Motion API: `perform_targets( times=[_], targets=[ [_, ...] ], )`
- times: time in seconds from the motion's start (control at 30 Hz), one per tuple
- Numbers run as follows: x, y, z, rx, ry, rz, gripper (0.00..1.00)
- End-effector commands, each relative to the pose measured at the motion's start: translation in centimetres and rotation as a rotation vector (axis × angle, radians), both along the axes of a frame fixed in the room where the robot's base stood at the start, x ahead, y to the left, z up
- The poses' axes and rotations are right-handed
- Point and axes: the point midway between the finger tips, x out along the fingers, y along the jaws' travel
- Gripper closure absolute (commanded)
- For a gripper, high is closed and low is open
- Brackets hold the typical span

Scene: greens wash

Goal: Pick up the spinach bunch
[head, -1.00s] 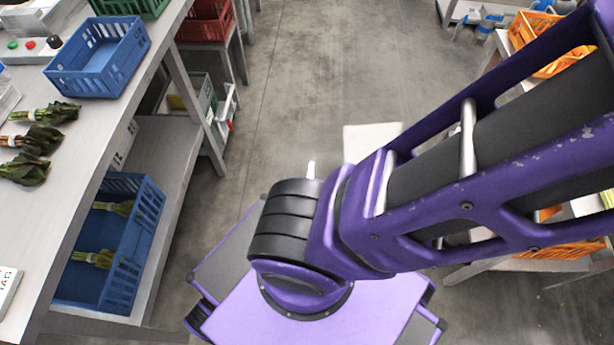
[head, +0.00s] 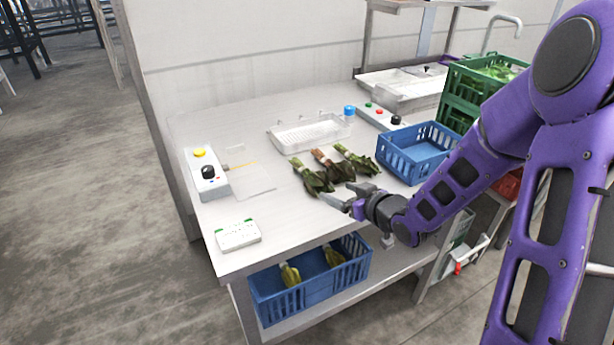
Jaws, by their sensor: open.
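Three dark green spinach bunches lie side by side on the table (head: 270,215), each with its stems tied and pointing away from the front edge. They are the left spinach bunch (head: 315,180), the middle spinach bunch (head: 335,168) and the right spinach bunch (head: 358,160). My gripper (head: 340,203) is open at the table's front edge, just in front of the bunches. Its fingers point left, and no bunch shows between them. I cannot tell its exact height above the table.
A blue crate (head: 415,150) stands right of the bunches, a white tray (head: 307,133) behind them. A control box (head: 207,175) and a white device (head: 238,235) are at left. A lower blue crate (head: 310,290) holds more bunches. Green crates (head: 460,115) stand at right.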

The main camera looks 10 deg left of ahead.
Motion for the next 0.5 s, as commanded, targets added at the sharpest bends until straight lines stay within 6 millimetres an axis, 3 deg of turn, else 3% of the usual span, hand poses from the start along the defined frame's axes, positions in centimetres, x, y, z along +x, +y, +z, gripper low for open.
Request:
perform_targets(
  times=[0.5],
  targets=[
    [4.4,3.1,-2.3,0.001,0.001,0.001,0.19]
  ],
)
